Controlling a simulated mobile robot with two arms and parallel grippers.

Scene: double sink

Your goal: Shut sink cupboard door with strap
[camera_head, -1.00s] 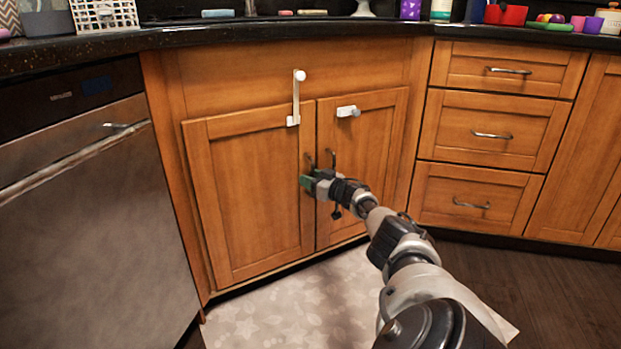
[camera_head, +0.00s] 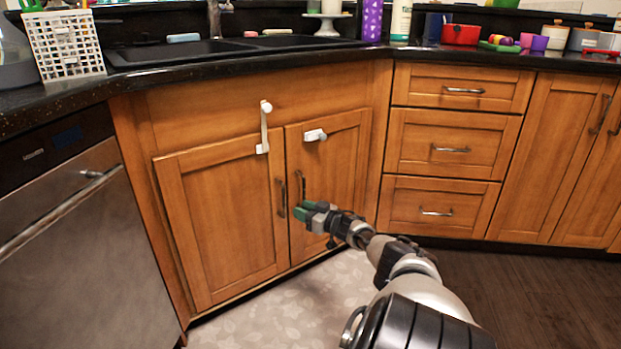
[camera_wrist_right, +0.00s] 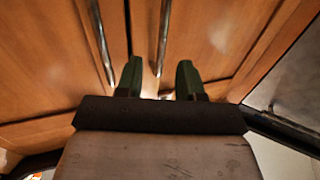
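The sink cupboard has a wooden left door (camera_head: 215,220) and right door (camera_head: 340,165), each with an upright metal handle near the middle seam. Both look shut or almost so; a small gap is hard to judge. A white strap (camera_head: 264,130) hangs from a round white knob down to the left door's top corner. A white catch piece (camera_head: 315,135) sits on the right door's top. My right gripper (camera_head: 303,210) is just below the right door's handle (camera_head: 300,185). In the wrist view its green fingers (camera_wrist_right: 160,80) are apart, with nothing visibly gripped. My left gripper is out of view.
A dishwasher (camera_head: 85,250) stands at the left and drawers (camera_head: 450,150) at the right. The dark counter (camera_head: 340,58) with the double sink (camera_head: 230,48) runs above. A pale mat (camera_head: 270,310) lies on the floor before the doors.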

